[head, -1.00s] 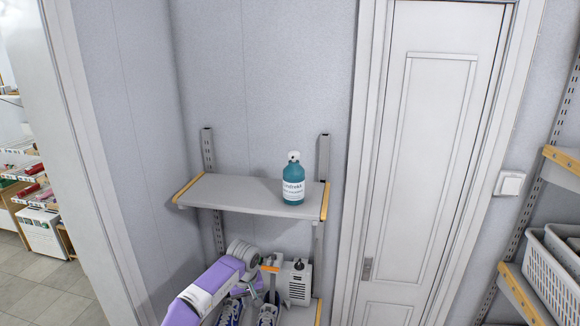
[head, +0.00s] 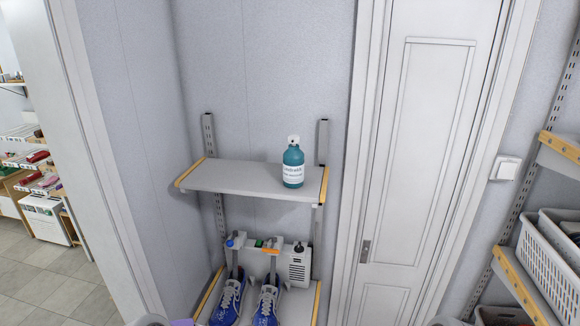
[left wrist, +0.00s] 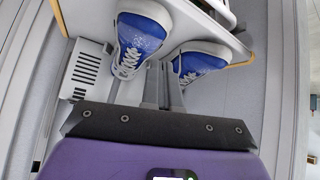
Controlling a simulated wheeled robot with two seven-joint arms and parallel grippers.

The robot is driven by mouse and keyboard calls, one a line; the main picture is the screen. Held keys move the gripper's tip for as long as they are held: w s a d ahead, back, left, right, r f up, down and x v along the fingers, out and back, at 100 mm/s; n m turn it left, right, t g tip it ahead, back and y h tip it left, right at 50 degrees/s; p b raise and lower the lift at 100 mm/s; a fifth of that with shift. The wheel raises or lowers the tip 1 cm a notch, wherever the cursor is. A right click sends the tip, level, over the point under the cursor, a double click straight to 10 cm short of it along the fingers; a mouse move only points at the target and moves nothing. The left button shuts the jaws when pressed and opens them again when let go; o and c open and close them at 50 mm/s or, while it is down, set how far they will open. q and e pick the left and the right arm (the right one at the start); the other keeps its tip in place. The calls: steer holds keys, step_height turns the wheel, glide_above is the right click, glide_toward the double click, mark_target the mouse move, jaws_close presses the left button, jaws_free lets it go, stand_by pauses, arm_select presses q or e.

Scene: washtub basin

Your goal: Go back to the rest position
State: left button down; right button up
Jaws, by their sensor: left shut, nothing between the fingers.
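My left gripper (left wrist: 160,78) shows in the left wrist view, shut and empty, beyond the black bar and purple housing of my wrist. It is apart from the blue shoes (left wrist: 140,42) as far as I can tell. In the head view only a purple sliver of my left arm shows at the bottom edge, and its gripper is out of frame. My right gripper is in neither view.
The blue shoes (head: 228,300) stand on the lower shelf by a white shoe dryer (head: 299,268). A teal bottle (head: 293,166) stands on the upper shelf (head: 232,178). A door (head: 430,150) and baskets (head: 545,265) are to the right.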

arm_select(q)
steer(key=s+d+f+g+h+b, duration=0.1)
steer(key=s+f+g+h, duration=0.25)
steer(key=s, duration=1.25)
steer(key=s+d+f+g+h, duration=0.15)
steer(key=s+f+g, duration=0.35)
steer(key=s, duration=1.1)
step_height(320, 180, down, 18)
steer(key=b, duration=1.8)
steer(key=shift+a+b, duration=0.2)
steer(key=shift+b, duration=0.1)
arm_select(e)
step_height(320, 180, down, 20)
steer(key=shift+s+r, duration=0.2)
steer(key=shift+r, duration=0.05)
arm_select(q)
steer(key=shift+f+t, duration=0.1)
steer(key=shift+t, duration=0.15)
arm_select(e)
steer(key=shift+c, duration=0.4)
